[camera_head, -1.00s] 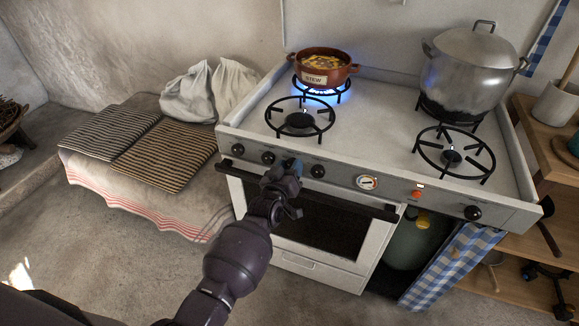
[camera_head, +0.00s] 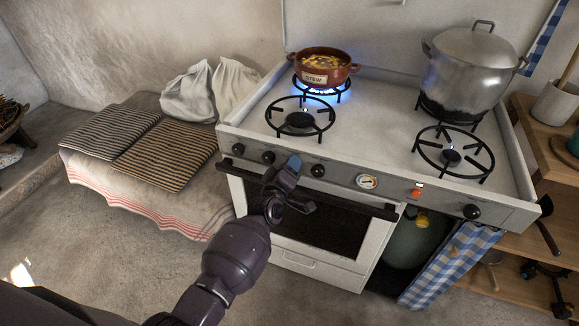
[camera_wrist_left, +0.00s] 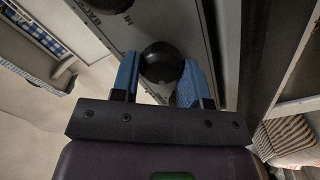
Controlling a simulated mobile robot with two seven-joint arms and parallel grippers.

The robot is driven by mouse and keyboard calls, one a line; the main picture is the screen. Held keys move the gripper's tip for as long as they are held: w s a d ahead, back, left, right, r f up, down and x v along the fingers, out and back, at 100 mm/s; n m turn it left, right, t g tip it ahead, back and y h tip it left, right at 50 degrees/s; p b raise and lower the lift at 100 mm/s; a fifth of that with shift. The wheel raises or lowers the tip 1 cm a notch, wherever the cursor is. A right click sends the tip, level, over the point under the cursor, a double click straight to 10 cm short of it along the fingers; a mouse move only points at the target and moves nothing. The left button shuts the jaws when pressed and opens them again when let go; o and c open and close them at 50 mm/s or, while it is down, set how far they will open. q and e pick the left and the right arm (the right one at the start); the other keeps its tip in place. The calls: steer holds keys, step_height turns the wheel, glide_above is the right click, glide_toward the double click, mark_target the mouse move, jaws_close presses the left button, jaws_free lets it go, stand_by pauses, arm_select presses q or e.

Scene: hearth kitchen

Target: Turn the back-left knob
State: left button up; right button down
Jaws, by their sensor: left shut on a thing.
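The white stove (camera_head: 372,110) has a grey front panel with black knobs. My left gripper (camera_head: 291,165), with blue fingertips, is at the third knob from the left and hides it in the head view. In the left wrist view, the gripper (camera_wrist_left: 160,80) has one finger on each side of the black knob (camera_wrist_left: 161,63) and is shut on it. Panel lettering starting "BACK" shows beside it, partly cut off. The back-left burner (camera_head: 322,91) burns blue under a brown stew pot (camera_head: 323,66). My right gripper is not in view.
Other knobs (camera_head: 268,157) (camera_head: 318,170) sit close on both sides. The oven handle (camera_head: 345,204) runs below the panel. A large metal pot (camera_head: 467,72) stands at the back right. The front-left burner (camera_head: 300,119) is unlit.

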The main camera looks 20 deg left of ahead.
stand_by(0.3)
arm_select(q)
steer(key=o, duration=0.9)
steer(key=shift+o, duration=0.2)
steer(key=s+p, duration=0.1)
steer(key=s, duration=1)
steer(key=shift+a, duration=0.2)
steer(key=shift+w, duration=0.1)
steer(key=s+a+f+m+g, duration=0.2)
steer(key=s+m, duration=0.2)
steer(key=s, duration=0.5)
steer(key=s+a+f+m+g, duration=0.2)
steer(key=s+m, duration=0.2)
steer(key=s, duration=0.5)
steer(key=s+a+f+m+g, duration=0.2)
steer(key=s+m+g, duration=0.1)
steer(key=s, duration=0.6)
steer(key=shift+s+a+f+m+y, duration=0.2)
steer(key=shift+f+m+y, duration=0.1)
steer(key=shift+m, duration=0.1)
